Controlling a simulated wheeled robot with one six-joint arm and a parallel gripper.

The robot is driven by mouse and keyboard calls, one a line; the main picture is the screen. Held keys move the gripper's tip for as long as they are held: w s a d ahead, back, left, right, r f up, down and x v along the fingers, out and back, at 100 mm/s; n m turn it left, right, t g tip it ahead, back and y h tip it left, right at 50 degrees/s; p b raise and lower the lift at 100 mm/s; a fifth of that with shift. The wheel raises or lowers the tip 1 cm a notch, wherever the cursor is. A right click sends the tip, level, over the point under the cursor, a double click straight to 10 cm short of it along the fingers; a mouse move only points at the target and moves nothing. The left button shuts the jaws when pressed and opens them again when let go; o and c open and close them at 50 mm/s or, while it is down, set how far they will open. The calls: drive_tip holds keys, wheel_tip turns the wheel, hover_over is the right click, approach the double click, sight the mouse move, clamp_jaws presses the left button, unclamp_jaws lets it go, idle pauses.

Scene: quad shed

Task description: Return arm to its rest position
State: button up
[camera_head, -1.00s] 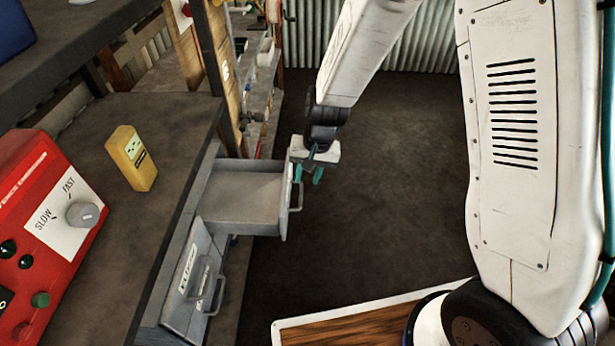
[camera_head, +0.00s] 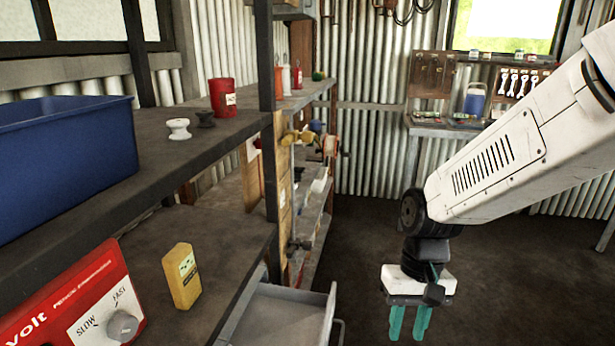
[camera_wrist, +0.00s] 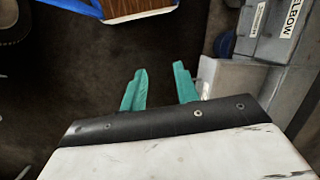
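My gripper (camera_head: 409,322) hangs pointing down over the dark floor, to the right of the open drawer, in the head view. Its two teal fingers are apart with nothing between them. In the wrist view my gripper (camera_wrist: 160,82) also shows its fingers spread and empty. The grey drawer (camera_head: 285,318) is pulled out below the workbench, at the bottom of the head view. Its edge also shows right of the fingers in the wrist view (camera_wrist: 225,85). The gripper stands apart from it.
The workbench holds a yellow box (camera_head: 181,277) and a red control unit (camera_head: 75,305). The shelf above carries a blue bin (camera_head: 65,150), a red can (camera_head: 223,97) and small spools. A tool bench (camera_head: 445,128) stands at the back right. The floor (camera_head: 370,225) between is clear.

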drive_tip(key=s+d+r+t, duration=0.2)
drive_tip(key=s+d+r, duration=0.2)
drive_tip(key=s+r, duration=0.2)
drive_tip(key=s+d+r+t+h, duration=0.1)
drive_tip(key=s+d+r+t, duration=0.1)
drive_tip(key=s+d+r, duration=0.3)
wheel_tip(320, 180, up, 3)
drive_tip(key=shift+s+m, duration=0.3)
drive_tip(key=shift+s, duration=0.45)
